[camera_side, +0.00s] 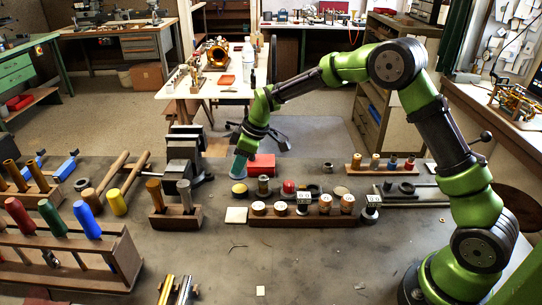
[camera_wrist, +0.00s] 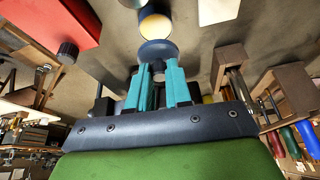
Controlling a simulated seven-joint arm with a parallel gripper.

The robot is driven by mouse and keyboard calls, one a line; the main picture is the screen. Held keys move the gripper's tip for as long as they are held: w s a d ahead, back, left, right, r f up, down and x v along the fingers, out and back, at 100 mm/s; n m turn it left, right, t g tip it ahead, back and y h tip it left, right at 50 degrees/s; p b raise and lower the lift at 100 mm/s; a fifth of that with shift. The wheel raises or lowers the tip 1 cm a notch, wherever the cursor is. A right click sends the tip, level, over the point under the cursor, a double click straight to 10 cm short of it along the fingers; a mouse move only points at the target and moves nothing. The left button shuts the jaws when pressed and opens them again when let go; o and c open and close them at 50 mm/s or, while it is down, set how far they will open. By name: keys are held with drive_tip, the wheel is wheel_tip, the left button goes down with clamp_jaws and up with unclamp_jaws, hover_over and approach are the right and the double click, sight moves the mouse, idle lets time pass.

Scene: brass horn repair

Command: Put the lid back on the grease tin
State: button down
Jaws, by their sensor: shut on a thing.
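The grease tin (camera_side: 239,194) stands on the bench, a small dark round tin with yellow grease showing in its open top. In the wrist view the tin's yellow top (camera_wrist: 155,26) shows just beyond my fingertips. My gripper (camera_wrist: 158,68) has its teal fingers shut on the lid (camera_wrist: 158,50), a dark blue disc. In the side view my gripper (camera_side: 240,172) points down just above and behind the tin. The lid is too small to make out clearly there. The lid appears apart from the tin, but the exact gap cannot be told.
A red box (camera_side: 262,167) lies close behind my gripper. A wooden rack of jars (camera_side: 300,219) is right of the tin, with a pale square (camera_side: 236,215) in front. A vise (camera_side: 183,155) stands at left. The front middle of the bench is mostly clear.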

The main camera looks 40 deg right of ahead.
sight(243, 173)
drive_tip(key=shift+f, duration=2.35)
drive_tip(key=shift+f, duration=0.15)
idle(0.4)
drive_tip(key=c, duration=1)
unclamp_jaws()
drive_tip(key=shift+o, duration=0.6)
drive_tip(key=o, duration=0.4)
drive_tip(key=shift+r, duration=3.5)
